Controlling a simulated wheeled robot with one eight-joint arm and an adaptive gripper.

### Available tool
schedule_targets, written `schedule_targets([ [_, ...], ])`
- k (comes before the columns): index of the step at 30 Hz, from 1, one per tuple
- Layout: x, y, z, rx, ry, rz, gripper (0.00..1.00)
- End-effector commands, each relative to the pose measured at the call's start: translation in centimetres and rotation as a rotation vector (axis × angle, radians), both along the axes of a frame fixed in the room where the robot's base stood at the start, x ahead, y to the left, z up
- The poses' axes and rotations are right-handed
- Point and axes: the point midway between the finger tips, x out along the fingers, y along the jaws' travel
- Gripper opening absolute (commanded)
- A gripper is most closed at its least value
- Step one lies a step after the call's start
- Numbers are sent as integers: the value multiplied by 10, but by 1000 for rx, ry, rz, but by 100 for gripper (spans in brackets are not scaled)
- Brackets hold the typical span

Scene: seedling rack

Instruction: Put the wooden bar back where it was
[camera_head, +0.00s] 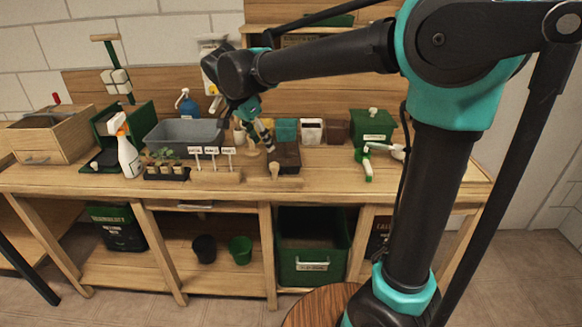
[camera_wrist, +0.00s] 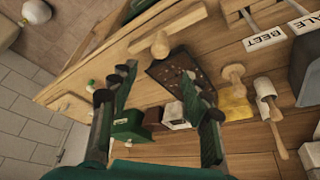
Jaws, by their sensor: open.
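The wooden bar (camera_wrist: 184,22) lies on the bench near its front edge, with a rounded wooden knob on its side facing the tray. In the head view its knob (camera_head: 274,170) stands in front of the dark soil tray (camera_head: 287,161); the bar itself blends with the bench top. The tray (camera_wrist: 180,75) also shows in the wrist view, on the bench beyond the bar. My gripper (camera_head: 266,146) is open and empty above the tray area. In the wrist view its two fingers (camera_wrist: 158,76) are spread apart, with the bar lying beyond their tips.
A label holder (camera_head: 215,177) stands left of the bar, and a seedling tray (camera_head: 166,172) farther left. Behind are a grey tub (camera_head: 183,137), small pots (camera_head: 311,131) and a green box (camera_head: 373,128).

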Motion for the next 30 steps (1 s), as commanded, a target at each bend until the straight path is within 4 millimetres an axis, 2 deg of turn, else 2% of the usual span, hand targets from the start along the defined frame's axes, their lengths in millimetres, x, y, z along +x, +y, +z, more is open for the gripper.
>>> schedule_targets([
  [4,0,-9,-4,2,8,11,48],
  [7,-1,-36,-20,11,35,61,48],
  [11,-13,-98,-58,36,82,194,48],
  [12,-20,-119,-72,45,93,244,48],
  [14,-33,-148,-93,57,103,320,48],
  [18,-72,-206,-139,72,98,498,48],
  [21,-103,-236,-169,67,78,612,48],
  [26,-143,-262,-201,39,40,746,48],
  [30,-159,-270,-214,18,22,806,48],
])
